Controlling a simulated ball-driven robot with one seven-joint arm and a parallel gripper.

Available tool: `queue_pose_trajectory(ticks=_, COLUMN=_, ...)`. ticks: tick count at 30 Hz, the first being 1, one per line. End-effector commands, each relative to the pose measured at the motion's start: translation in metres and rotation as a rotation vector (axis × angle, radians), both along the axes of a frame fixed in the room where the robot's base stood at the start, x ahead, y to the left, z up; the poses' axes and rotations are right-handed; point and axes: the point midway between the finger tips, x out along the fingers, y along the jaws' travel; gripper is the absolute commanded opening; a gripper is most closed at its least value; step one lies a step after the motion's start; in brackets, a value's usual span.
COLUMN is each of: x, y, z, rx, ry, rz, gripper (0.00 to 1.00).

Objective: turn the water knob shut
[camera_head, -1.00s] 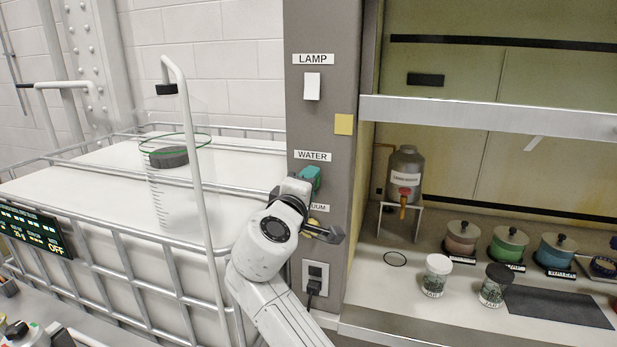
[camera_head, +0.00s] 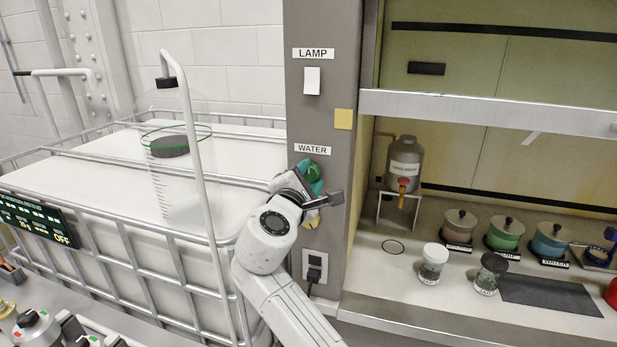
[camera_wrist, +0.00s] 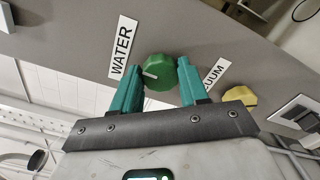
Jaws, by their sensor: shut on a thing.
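The water knob (camera_wrist: 160,72) is round and green with a white pointer mark, beside the WATER label (camera_wrist: 122,46) in the wrist view. In the head view it is on the grey post below the WATER label (camera_head: 312,150), partly hidden by my gripper (camera_head: 308,178). In the wrist view my gripper (camera_wrist: 157,76) has one teal finger on each side of the knob and is shut on it. The white mark points toward the left finger, on the WATER label's side.
A yellow knob (camera_wrist: 240,97) by the partly hidden VACUUM label is close to my right finger. A white lamp switch (camera_head: 312,81) is higher on the post, and an outlet with a plug (camera_head: 315,265) is below. A caged white tank (camera_head: 90,175) stands left; jars stand right.

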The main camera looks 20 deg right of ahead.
Motion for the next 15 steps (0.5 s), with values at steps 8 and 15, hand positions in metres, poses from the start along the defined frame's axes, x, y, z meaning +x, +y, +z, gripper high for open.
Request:
queue_pose_trajectory(ticks=8, x=0.0003, y=0.0020, z=-0.0024, rx=-0.027, ry=0.024, rz=0.004, gripper=0.13)
queue_pose_trajectory(ticks=15, x=0.0003, y=0.0019, z=-0.0027, rx=-0.028, ry=0.025, rz=0.004, gripper=0.13)
